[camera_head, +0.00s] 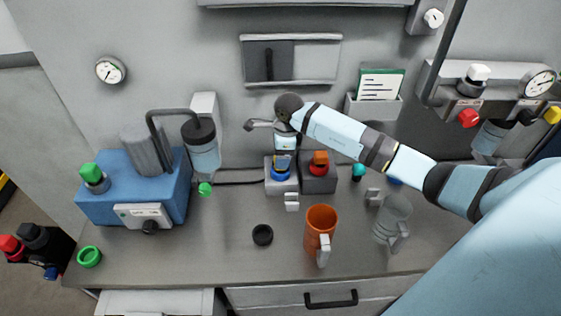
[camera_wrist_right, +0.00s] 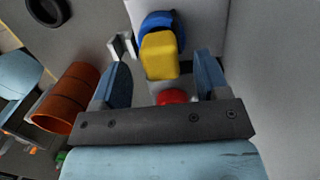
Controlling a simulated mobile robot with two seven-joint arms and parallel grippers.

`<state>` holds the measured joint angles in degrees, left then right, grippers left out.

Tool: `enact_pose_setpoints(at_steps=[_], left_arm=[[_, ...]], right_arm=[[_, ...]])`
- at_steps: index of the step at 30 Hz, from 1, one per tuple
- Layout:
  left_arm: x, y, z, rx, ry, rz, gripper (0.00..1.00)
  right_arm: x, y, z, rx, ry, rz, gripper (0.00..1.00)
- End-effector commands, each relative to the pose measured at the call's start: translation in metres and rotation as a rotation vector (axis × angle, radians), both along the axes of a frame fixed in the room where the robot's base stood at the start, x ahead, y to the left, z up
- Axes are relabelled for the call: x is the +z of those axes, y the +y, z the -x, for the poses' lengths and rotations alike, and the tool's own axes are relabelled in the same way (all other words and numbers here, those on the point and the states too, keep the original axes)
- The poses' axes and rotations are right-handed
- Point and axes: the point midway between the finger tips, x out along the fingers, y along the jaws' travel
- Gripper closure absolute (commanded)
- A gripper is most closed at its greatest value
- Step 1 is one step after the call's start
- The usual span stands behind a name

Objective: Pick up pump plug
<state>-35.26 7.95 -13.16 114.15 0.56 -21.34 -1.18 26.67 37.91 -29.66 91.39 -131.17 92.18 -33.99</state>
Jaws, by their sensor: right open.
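A yellow block-shaped plug (camera_wrist_right: 160,56) sits in a blue round socket (camera_head: 280,174) on a light grey block (camera_head: 281,188). An orange plug (camera_head: 320,157) sits in a red socket on a darker grey block (camera_head: 319,184) just to the right. No label shows which one is the pump plug. My right gripper (camera_head: 284,156) points down over the yellow plug. Its fingers are open, one on each side of the plug in the right wrist view, with gaps visible. The gripper partly hides the plug in the head view. My left gripper is not in view.
An orange mug (camera_head: 320,228) and a clear mug (camera_head: 392,216) stand in front, to the right. A black ring (camera_head: 262,235) lies on the worktop (camera_head: 205,255). A blue pump-like machine (camera_head: 125,190) stands at the left. The wall is close behind the sockets.

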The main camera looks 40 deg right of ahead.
Motion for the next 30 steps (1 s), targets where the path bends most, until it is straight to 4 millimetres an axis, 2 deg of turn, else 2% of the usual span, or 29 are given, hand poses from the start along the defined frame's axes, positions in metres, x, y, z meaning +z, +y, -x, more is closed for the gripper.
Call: enact_pose_setpoints(at_steps=[5,12,18,20,30], left_arm=[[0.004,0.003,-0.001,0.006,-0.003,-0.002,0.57],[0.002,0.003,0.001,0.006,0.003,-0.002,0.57],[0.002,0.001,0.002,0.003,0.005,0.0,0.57],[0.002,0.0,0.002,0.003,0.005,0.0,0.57],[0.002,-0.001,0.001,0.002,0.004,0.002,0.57]], right_arm=[[-0.016,0.002,-0.002,0.0,-0.001,0.0,0.32],[-0.018,0.002,-0.002,0.0,-0.002,0.0,0.32],[-0.018,0.002,-0.002,0.0,-0.002,0.0,0.78],[-0.018,0.002,-0.002,0.0,-0.002,0.0,0.9],[-0.015,0.002,-0.002,0.001,-0.004,0.0,0.91]])
